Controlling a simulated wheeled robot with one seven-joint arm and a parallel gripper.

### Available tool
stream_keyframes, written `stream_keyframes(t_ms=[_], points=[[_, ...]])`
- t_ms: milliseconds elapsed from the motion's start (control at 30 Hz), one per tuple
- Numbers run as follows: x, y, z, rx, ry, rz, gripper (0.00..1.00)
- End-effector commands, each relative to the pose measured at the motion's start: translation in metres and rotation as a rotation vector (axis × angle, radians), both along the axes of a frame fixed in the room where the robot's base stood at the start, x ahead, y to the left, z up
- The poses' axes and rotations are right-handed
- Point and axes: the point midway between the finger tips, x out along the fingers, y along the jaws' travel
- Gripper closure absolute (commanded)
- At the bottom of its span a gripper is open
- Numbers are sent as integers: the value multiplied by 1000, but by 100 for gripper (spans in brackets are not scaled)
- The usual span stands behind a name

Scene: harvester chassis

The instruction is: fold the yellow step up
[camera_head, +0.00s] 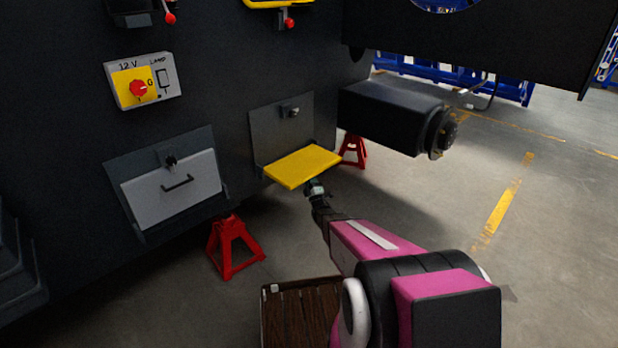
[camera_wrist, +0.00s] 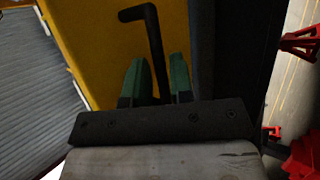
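The yellow step (camera_head: 302,166) is folded down and lies roughly level, out from its grey back plate (camera_head: 281,124) on the dark chassis wall. My gripper (camera_head: 314,186) is at the step's front edge. In the wrist view, the yellow face of the step (camera_wrist: 100,45) fills the upper left. A black bent handle (camera_wrist: 154,45) stands out against it. The two green fingers of my gripper (camera_wrist: 160,82) are close on either side of the handle's bar, with little or no gap. The exact contact is dark and partly hidden.
A grey drawer-like panel with a handle (camera_head: 173,188) is left of the step. A dark cylinder (camera_head: 395,118) juts out to its right. Red stands (camera_head: 233,247) are below. A slatted wooden box (camera_head: 301,315) is near my arm. Floor at right is open.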

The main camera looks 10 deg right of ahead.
Motion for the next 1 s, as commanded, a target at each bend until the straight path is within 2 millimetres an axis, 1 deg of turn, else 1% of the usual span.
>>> stream_keyframes(t_ms=[33,200,500,533,600,833,1000], points=[[6,1,3,0,-1,0,78],[15,3,9,1,-1,0,78],[16,3,10,1,0,1,78],[16,3,10,1,0,1,81],[16,3,10,1,0,1,100],[16,3,11,-2,4,0,100],[15,2,15,-14,21,1,100]])
